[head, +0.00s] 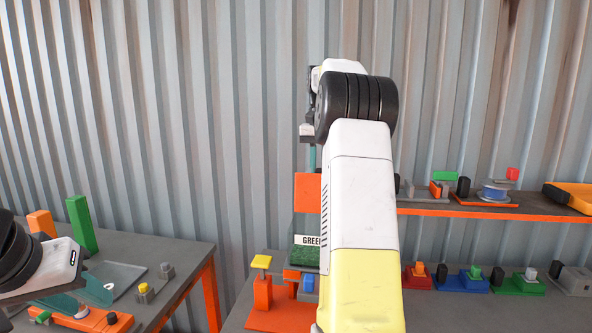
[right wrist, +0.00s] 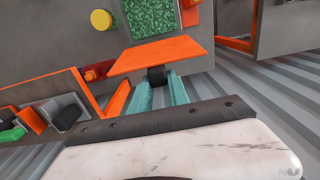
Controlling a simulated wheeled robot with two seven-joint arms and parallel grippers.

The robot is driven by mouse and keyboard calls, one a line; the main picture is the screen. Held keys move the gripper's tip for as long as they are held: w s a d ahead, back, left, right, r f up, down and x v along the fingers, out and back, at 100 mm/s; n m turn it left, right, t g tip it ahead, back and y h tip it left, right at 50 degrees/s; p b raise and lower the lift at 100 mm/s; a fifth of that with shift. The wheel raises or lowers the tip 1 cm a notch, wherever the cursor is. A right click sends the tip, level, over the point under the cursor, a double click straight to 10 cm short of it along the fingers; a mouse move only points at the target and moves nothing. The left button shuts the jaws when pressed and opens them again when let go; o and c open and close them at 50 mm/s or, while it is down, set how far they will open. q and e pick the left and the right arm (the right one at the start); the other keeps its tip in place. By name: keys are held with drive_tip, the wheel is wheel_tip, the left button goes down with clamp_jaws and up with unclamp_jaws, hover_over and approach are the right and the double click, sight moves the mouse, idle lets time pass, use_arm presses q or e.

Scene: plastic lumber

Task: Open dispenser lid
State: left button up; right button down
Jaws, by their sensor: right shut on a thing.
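The orange lid (head: 307,192) stands above the dispenser, which is labelled GREEN and shows green granular contents (head: 303,256). In the right wrist view the lid is a broad orange plate (right wrist: 165,53) with a black knob (right wrist: 156,76) on its near side. The green contents (right wrist: 150,16) lie uncovered beyond it. My right gripper (right wrist: 157,82) is shut on the knob, with a teal finger on each side. In the head view my right arm hides part of the dispenser. My left gripper (head: 75,294) is low over the left table, its teal fingers apart.
The left table (head: 190,255) holds a green block (head: 82,225), an orange block (head: 41,223) and small fixtures. A yellow-topped orange post (head: 262,280) stands left of the dispenser. Several coloured fixtures line the right bench, below a shelf (head: 470,210). A corrugated wall stands behind.

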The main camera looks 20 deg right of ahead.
drive_tip(key=shift+w+d+f+g+y, duration=0.35)
drive_tip(key=shift+w+f+g, duration=0.2)
drive_tip(key=shift+f+g, duration=0.25)
drive_tip(key=shift+f, duration=0.1)
drive_tip(key=c, duration=1.2)
unclamp_jaws()
drive_tip(key=shift+c, duration=0.2)
drive_tip(key=shift+r, duration=0.2)
drive_tip(key=shift+w, duration=0.1)
drive_tip(key=s+a+r, duration=0.2)
drive_tip(key=s+a, duration=0.2)
drive_tip(key=s, duration=0.3)
drive_tip(key=s+a+r, duration=0.3)
drive_tip(key=s+a, duration=0.1)
drive_tip(key=s, duration=0.2)
drive_tip(key=shift+s+a, duration=0.15)
drive_tip(key=shift+s, duration=0.2)
